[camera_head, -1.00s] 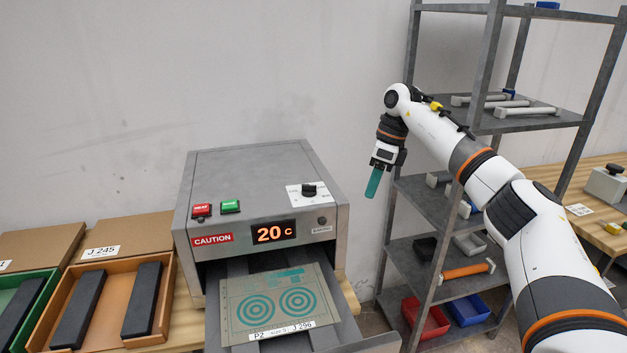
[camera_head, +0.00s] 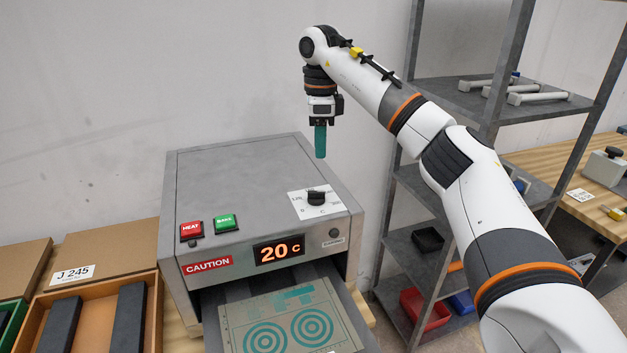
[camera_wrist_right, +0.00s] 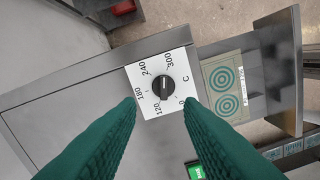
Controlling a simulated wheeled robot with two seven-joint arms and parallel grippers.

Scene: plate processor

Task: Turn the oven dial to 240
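The oven (camera_head: 250,170) is a grey metal box whose display (camera_head: 279,250) reads 20 C. Its black dial (camera_head: 316,197) sits on a white scale plate on the top, near the right front corner. In the right wrist view the dial (camera_wrist_right: 163,87) lies between and beyond my fingers, with marks 120, 180, 240 and 300 around it. My right gripper (camera_head: 320,155) has teal fingers pointing down above the oven top, behind and above the dial, not touching it. In the wrist view its fingers (camera_wrist_right: 162,115) are apart with nothing between them. My left gripper is not in view.
A red HEAT button (camera_head: 191,230) and a green button (camera_head: 225,222) sit on the oven top's left. A patterned plate (camera_head: 290,318) lies on the drawer pulled out in front.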

